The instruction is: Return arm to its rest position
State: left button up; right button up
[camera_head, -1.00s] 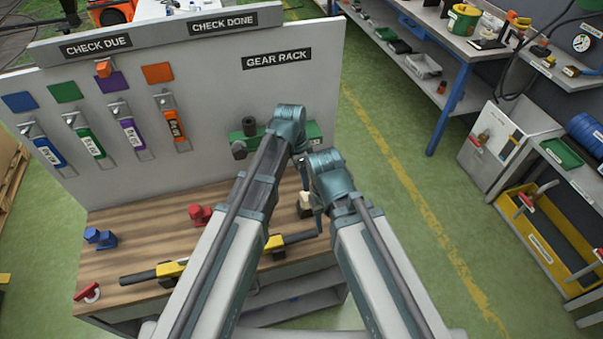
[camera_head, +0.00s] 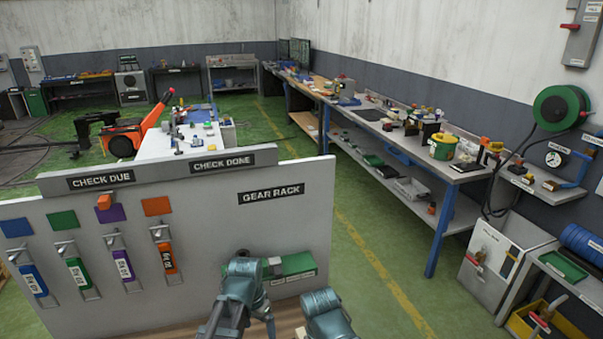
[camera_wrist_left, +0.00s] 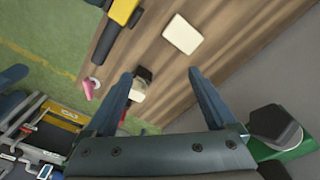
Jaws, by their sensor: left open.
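My left gripper (camera_wrist_left: 160,74) is open in the left wrist view, its two blue fingers spread over the wooden bench top (camera_wrist_left: 228,62). A small black and white piece shows between and beyond the fingers; I cannot tell what it is. The space directly between the fingertips looks empty. In the head view, only teal joints of my arms show at the bottom edge, in front of the pegboard panel (camera_head: 200,225). Both grippers are out of that view, and my right gripper is in neither view.
A green gear rack (camera_head: 298,264) sits low on the panel, close to my arm joints. It shows at the right of the wrist view (camera_wrist_left: 292,146). A cream block (camera_wrist_left: 182,34) and yellow-black tool (camera_wrist_left: 122,12) lie on the bench.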

pick_arm(q)
jog(key=s+a+n, duration=0.5)
jog(key=a+n, duration=0.1)
jog(key=s+d+m+g+y, duration=0.1)
jog(key=s+d+m, duration=0.2)
jog(key=d, duration=0.8)
jog(key=s, duration=0.2)
jog(key=shift+s+d+m+y, duration=0.15)
jog(key=shift+s+m+y, duration=0.15)
jog(key=shift+m+y, duration=0.1)
